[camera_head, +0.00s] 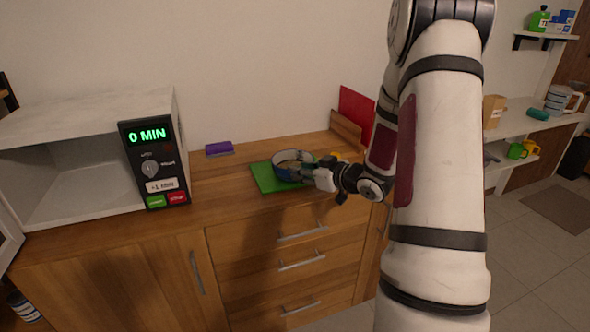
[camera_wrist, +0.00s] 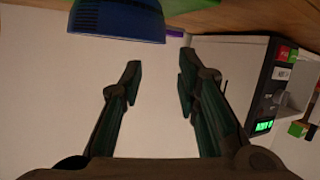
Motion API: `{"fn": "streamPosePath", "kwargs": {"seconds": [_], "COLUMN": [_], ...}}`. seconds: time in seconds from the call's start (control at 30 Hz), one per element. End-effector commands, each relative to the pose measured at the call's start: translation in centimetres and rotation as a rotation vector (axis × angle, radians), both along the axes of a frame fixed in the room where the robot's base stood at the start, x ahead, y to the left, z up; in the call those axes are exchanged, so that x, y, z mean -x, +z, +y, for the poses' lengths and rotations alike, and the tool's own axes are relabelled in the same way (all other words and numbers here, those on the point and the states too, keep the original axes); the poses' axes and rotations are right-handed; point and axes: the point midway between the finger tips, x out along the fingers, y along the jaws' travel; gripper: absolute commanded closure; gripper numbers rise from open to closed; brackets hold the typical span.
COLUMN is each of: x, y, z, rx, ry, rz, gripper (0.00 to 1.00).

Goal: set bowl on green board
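The green board (camera_head: 266,182) lies flat on the wooden counter. The bowl (camera_head: 284,172), blue outside in the wrist view (camera_wrist: 118,22), appears upright and resting on the board. My gripper (camera_head: 312,172) is at the bowl's right side in the head view, overlapping its edge. In the wrist view, which is upside down, my gripper's two fingers (camera_wrist: 160,66) are spread with empty space between them. The bowl lies beyond the fingertips at the top edge, partly cut off. Whether a finger touches the bowl cannot be told.
A microwave-like box (camera_head: 155,160) with a "0 MIN" display stands on the left. A purple item (camera_head: 219,148) lies behind the board. A red board (camera_head: 356,114) leans on the wall behind my arm. The counter (camera_head: 225,185) left of the green board is clear.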

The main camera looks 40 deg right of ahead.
Motion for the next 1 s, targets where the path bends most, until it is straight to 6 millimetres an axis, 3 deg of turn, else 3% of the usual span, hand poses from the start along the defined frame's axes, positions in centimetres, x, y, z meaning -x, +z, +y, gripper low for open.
{"fn": "streamPosePath", "kwargs": {"seconds": [0.27, 0.43, 0.57, 0.77, 1.0], "x": [0.1, 0.0, 1.7, 7.3, 17.6], "y": [1.1, 4.4, 7.4, 11.0, 12.9], "z": [0.3, 1.6, 3.3, 7.6, 15.1], "rx": [0.038, 0.149, 0.211, 0.221, 0.128], "ry": [-0.020, -0.115, -0.215, -0.340, -0.388], "rz": [0.033, 0.160, 0.280, 0.460, 0.692], "gripper": [0.70, 0.70, 0.70, 0.70, 0.70]}}
